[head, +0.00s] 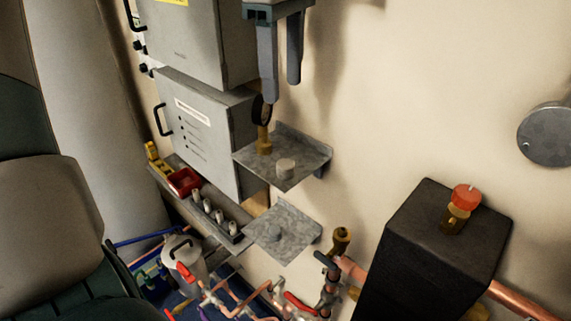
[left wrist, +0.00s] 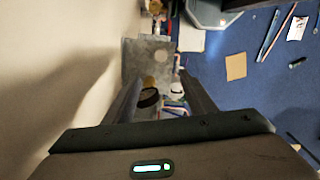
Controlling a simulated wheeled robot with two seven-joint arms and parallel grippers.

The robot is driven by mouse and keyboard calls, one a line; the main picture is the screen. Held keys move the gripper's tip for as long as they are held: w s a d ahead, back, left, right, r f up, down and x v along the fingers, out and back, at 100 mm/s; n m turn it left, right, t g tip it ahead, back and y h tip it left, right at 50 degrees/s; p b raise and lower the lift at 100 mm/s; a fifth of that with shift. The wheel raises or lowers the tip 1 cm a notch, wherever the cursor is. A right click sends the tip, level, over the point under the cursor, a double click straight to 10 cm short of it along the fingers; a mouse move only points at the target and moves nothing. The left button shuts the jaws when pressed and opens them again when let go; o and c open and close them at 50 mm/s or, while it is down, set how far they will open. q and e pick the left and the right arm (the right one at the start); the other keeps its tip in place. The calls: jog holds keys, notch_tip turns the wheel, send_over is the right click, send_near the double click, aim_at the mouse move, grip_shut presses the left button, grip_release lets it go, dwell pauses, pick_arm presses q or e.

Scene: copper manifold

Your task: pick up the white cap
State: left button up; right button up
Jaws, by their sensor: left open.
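My left gripper (head: 281,90) points down, open and empty, above the shelf and apart from the cap. In the left wrist view my open fingers (left wrist: 160,78) frame part of the shelf (left wrist: 135,62) and the gauge (left wrist: 148,97). I cannot make out the cap clearly there. My right gripper is not in view.
Grey cabinets (head: 212,122) are left of the shelf. A lower shelf (head: 290,240) holds a small grey knob. A black box (head: 430,250) bears a red-topped brass valve (head: 462,200).

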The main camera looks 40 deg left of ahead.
pick_arm(q)
jog(key=m, duration=0.2)
jog(key=d+m, duration=0.1)
jog(key=shift+s+d+r+m, duration=0.1)
jog(key=shift+s+r+m, duration=0.1)
jog(key=shift+r+m, duration=0.1)
jog(key=shift+f, duration=0.15)
jog(key=p, duration=0.4)
send_over(287, 165)
notch_tip(287, 165, down, 11)
jog(key=shift+s+r, duration=0.1)
jog(key=shift+f, duration=0.6)
jog(key=shift+p, duration=0.35)
